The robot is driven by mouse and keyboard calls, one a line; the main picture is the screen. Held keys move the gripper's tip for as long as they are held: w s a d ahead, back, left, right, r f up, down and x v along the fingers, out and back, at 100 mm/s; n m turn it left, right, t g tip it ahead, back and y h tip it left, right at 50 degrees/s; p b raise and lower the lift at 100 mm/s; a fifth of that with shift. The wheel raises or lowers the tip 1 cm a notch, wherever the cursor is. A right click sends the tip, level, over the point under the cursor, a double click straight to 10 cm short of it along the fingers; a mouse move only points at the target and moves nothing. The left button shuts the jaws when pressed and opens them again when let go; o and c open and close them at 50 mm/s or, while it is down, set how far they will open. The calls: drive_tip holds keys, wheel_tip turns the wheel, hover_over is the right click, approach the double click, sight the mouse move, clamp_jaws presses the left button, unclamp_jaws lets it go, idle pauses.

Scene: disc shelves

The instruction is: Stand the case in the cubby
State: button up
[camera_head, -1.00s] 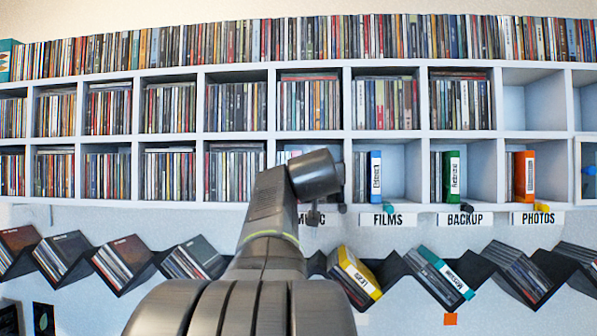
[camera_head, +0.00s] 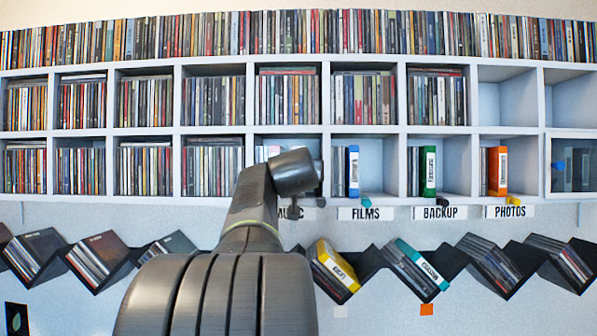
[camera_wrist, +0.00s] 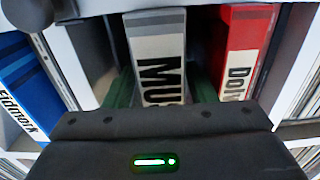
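My gripper (camera_wrist: 160,100) shows in the wrist view with its green fingers on both sides of a grey-white case (camera_wrist: 157,50) whose label begins "MU". The fingers appear closed on the case, which sits at the mouth of a cubby. A red case (camera_wrist: 242,50) stands beside it in the same cubby. The wrist view looks flipped against the head view. In the head view my arm covers most of the cubby above the MUSIC label (camera_head: 296,214), so the grey case and fingers are hidden there. How deep the case sits, I cannot tell.
A blue case (camera_head: 353,170) stands in the FILMS cubby; it also shows in the wrist view (camera_wrist: 30,90). A green case (camera_head: 428,170) and an orange case (camera_head: 497,170) stand farther right. Yellow (camera_head: 335,268) and teal (camera_head: 420,265) cases lean in the zigzag rack (camera_head: 372,262) below.

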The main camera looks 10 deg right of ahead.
drive_tip(key=shift+f, duration=0.1)
idle(0.3)
drive_tip(key=shift+s+a, duration=0.1)
drive_tip(key=shift+s, duration=0.1)
drive_tip(key=s+a+b, duration=0.2)
drive_tip(key=s+b, duration=0.3)
drive_tip(key=s, duration=0.8)
drive_tip(key=shift+a, duration=0.25)
drive_tip(key=w+p, duration=0.1)
drive_tip(key=w, duration=0.2)
drive_tip(key=w+d+p, duration=0.1)
drive_tip(key=w, duration=0.3)
drive_tip(key=w+d+p, duration=0.1)
drive_tip(key=w+p, duration=0.1)
drive_tip(key=w, duration=0.1)
drive_tip(key=shift+w, duration=0.35)
drive_tip(key=shift+s, duration=0.1)
